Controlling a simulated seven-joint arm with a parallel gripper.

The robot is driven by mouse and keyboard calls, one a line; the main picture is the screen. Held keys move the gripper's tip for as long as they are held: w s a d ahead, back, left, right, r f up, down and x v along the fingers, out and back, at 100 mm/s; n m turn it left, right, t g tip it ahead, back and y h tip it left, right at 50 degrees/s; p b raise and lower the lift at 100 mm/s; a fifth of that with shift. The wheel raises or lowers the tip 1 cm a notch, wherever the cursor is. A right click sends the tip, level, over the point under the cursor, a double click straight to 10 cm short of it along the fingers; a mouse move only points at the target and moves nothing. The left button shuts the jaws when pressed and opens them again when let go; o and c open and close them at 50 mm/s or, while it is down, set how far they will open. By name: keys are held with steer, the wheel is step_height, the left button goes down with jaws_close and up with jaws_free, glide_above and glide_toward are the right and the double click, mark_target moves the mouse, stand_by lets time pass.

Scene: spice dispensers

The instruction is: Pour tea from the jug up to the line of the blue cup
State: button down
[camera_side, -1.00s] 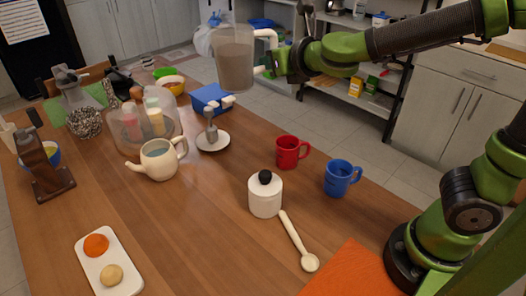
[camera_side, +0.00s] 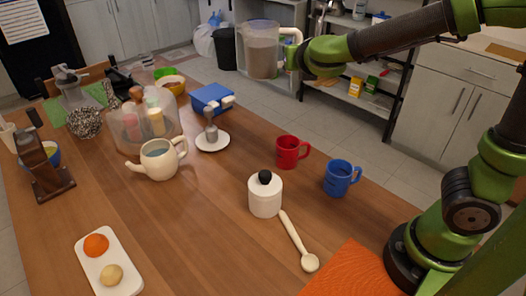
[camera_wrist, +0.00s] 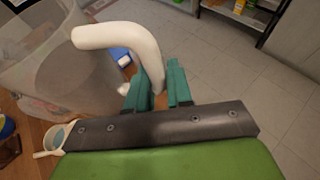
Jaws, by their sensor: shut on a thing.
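A clear jug (camera_side: 262,50) with a white handle and brownish tea inside hangs upright in the air, high above the back right edge of the table in the side view. My gripper (camera_wrist: 158,88) is shut on the jug's white handle (camera_wrist: 122,38) in the wrist view; the jug's clear wall (camera_wrist: 50,55) fills the left there. The blue cup (camera_side: 341,178) stands upright on the table, below and to the right of the jug. Its line and its inside cannot be made out clearly.
A red mug (camera_side: 290,152) stands just left of the blue cup. A white lidded pot (camera_side: 265,197) and a spoon (camera_side: 299,243) are in front. A cream teapot (camera_side: 159,162), a saucer (camera_side: 212,148) and a blue box (camera_side: 211,98) are farther left. The front middle of the table (camera_side: 195,235) is bare.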

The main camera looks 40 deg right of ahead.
steer(key=s+d+f+m+g+h, duration=0.5)
steer(key=s+d+f+m+g, duration=0.45)
steer(key=m+g, duration=0.5)
steer(key=s+a+f+m+g+y, duration=0.75)
steer(key=m+g+y, duration=0.25)
steer(key=m+y, duration=0.55)
steer(key=w+a+m+t+y, duration=0.2)
steer(key=w+m+t+y, duration=0.75)
steer(key=m, duration=0.25)
steer(key=w+d+m+t+y, duration=0.1)
steer(key=w+d+m+t, duration=0.7)
steer(key=w+d, duration=0.3)
steer(key=shift+w+f, duration=0.45)
steer(key=shift+w, duration=0.05)
steer(key=shift+d, duration=0.1)
